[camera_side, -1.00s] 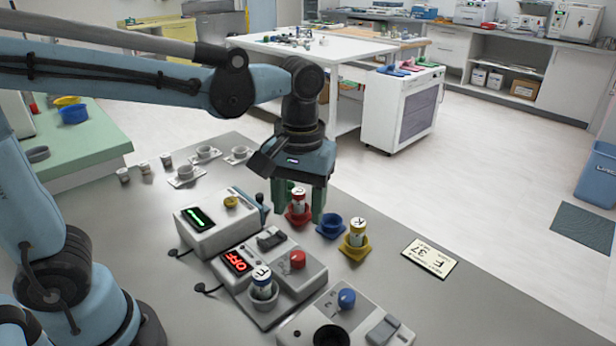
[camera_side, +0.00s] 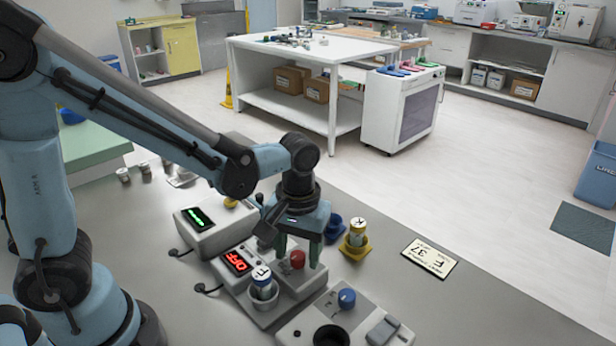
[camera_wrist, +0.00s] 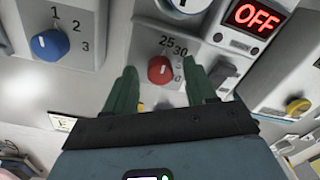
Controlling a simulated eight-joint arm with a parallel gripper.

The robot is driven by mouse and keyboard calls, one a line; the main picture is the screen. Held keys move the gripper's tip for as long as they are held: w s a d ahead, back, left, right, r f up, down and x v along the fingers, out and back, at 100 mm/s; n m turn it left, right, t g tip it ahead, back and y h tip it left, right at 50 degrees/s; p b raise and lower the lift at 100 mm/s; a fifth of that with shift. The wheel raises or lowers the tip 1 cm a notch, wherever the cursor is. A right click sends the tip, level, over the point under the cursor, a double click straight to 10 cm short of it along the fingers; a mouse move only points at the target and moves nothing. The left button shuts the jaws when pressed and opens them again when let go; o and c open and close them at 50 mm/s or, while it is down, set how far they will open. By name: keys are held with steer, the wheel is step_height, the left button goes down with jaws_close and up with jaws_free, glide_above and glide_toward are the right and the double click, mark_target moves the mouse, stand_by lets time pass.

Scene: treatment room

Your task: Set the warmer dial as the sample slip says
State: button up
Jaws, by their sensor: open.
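The warmer (camera_side: 308,283) is a grey box with a red display (camera_side: 235,262) reading OFF and a red dial (camera_side: 298,259). In the wrist view the red dial (camera_wrist: 160,69) has 25 and 30 printed beside it; a further mark is hard to read. A vial (camera_side: 262,276) marked F stands in the warmer's well. The sample slip (camera_side: 429,257) lies flat at the right and reads F 37. My gripper (camera_side: 299,257) is open, pointing down, with one finger on each side of the red dial; I cannot tell whether they touch it.
Left of the warmer is a box with a green display (camera_side: 198,219). In front is a unit with a blue dial (camera_side: 347,298), marked 1, 2, 3 in the wrist view. A yellow cup (camera_side: 354,248) holds another vial; a blue cup (camera_side: 333,228) stands behind. The bench right of the slip is clear.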

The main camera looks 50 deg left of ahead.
jaws_close()
stand_by(0.3)
steer(key=shift+m, duration=0.3)
steer(key=m, duration=0.3)
steer(key=shift+m, duration=0.3)
steer(key=m, duration=0.3)
steer(key=shift+m, duration=0.3)
steer(key=m, duration=0.4)
steer(key=shift+m+t, duration=0.3)
steer(key=shift+m, duration=1.7)
